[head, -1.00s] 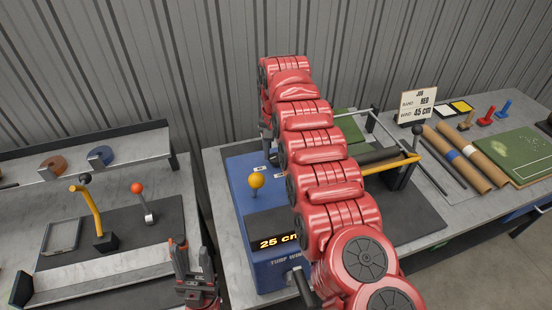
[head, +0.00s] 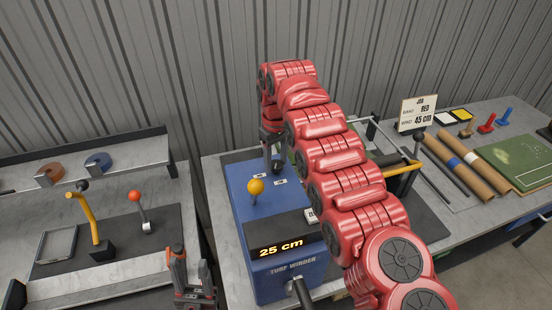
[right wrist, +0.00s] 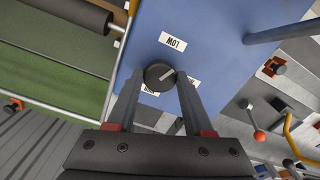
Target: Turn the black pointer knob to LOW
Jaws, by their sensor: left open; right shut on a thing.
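The black pointer knob (right wrist: 160,76) sits on the blue top of the turf winder (right wrist: 215,25). My right gripper (right wrist: 159,82) is shut on it, one finger on each side. A pale pointer line on the knob slants to the upper right in the right wrist view. The LOW label (right wrist: 172,42) lies above the knob there; other labels beside the knob are partly hidden by the fingers. In the head view the right gripper (head: 273,160) reaches down at the winder's back. My left gripper (head: 190,265) is open and empty, low in front of the left bench.
A yellow ball lever (head: 255,187) stands on the winder near the knob. The winder's display (head: 281,247) reads 25 cm; a job card (head: 416,113) reads RED, 45 cm. Turf rolls (head: 470,165) lie at right. The left bench holds a red-knobbed lever (head: 135,197) and a yellow lever (head: 92,215).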

